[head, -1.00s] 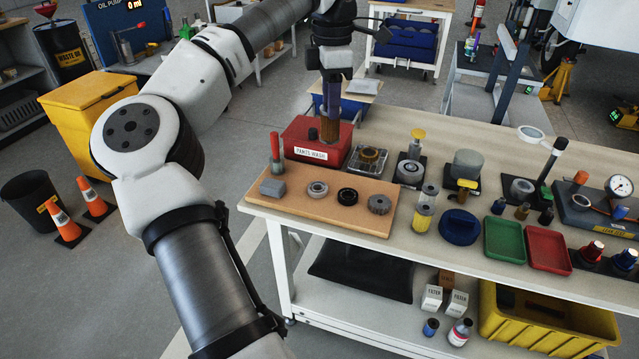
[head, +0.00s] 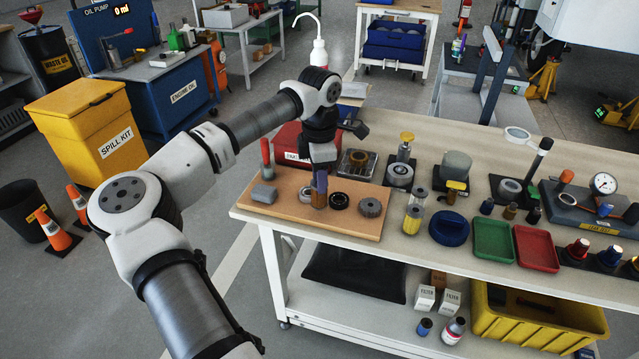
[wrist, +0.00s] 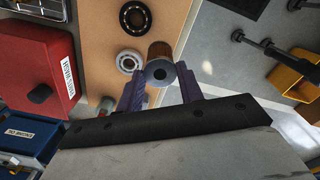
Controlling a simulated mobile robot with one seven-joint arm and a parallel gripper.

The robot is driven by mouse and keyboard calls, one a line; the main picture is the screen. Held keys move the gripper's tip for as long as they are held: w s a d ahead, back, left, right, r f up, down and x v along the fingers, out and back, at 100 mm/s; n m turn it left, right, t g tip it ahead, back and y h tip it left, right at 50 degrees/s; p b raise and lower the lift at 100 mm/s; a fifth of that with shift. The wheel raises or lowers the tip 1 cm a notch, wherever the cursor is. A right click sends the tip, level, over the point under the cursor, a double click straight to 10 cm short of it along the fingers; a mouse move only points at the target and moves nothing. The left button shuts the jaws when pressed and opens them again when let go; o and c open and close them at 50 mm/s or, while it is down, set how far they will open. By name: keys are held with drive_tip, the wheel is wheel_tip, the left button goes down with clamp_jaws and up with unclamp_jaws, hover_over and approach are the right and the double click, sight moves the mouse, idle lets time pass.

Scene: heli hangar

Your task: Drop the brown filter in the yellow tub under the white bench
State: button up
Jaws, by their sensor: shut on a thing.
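My gripper (head: 319,183) hangs above the front part of the wooden board on the white bench (head: 420,243). Its purple fingers are shut on the brown filter (head: 319,199), which is upright below them. In the wrist view the filter (wrist: 159,48) sits between the two fingertips (wrist: 160,85), its grey end with a dark centre facing the camera. The yellow tub (head: 540,333) stands on the bench's lower shelf at the right, below and to the right of my gripper. The tabletop partly overhangs it, and dark items show inside.
The wooden board (head: 290,217) holds bearings, a gear and a grey block. A red parts washer (head: 288,140) stands behind. Green (head: 493,240) and red (head: 536,248) trays lie near the bench's front edge. Small white boxes (head: 425,297) and bottles stand left of the tub.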

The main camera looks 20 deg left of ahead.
drive_tip(key=shift+f, duration=1.6)
drive_tip(key=o, duration=0.9)
wheel_tip(320, 180, up, 12)
drive_tip(key=shift+r+b, duration=0.2)
drive_tip(key=shift+b, duration=0.25)
drive_tip(key=shift+d, duration=0.15)
